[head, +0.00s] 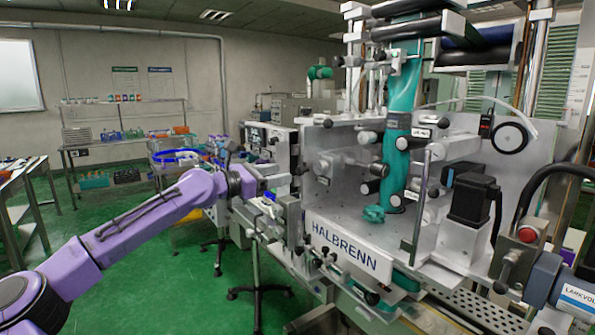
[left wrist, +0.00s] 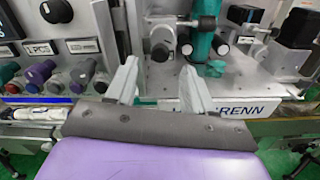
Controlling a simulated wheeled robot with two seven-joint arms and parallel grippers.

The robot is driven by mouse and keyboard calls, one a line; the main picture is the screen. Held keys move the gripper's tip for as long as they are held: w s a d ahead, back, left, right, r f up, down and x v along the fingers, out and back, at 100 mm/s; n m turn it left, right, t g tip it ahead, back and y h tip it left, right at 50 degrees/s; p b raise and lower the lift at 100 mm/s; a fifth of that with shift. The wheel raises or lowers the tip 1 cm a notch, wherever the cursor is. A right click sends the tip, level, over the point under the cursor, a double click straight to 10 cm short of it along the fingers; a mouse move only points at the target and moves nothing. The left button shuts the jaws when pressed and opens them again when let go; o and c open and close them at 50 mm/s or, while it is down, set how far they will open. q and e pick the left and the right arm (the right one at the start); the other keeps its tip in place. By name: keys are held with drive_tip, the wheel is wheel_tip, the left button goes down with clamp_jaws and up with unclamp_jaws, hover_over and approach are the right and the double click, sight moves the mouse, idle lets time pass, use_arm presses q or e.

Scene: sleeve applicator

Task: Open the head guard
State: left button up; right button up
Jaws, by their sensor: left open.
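The sleeve applicator's head stands at the right of the head view, with a white HALBRENN plate (head: 342,247) along its lower front. A vertical metal bar like a handle (head: 421,205) stands in front of the head; it may belong to the head guard, whose clear panel I cannot make out. My left gripper (head: 275,206) is at the left side of the machine, left of the plate and well apart from the bar. In the left wrist view its two pale fingers (left wrist: 160,86) are spread with nothing between them, pointing at the machine's front. My right gripper is not in view.
A control panel with coloured knobs (left wrist: 55,78) is close on the left in the left wrist view. A black box-shaped unit (head: 472,198) and a motor (head: 565,285) stand at the right. Green floor (head: 150,270) is open at the left, with a shelf (head: 125,150) behind.

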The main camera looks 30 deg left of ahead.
sight(298, 171)
use_arm(q)
drive_tip(key=x, duration=0.7)
drive_tip(key=shift+w+f, duration=0.15)
clamp_jaws()
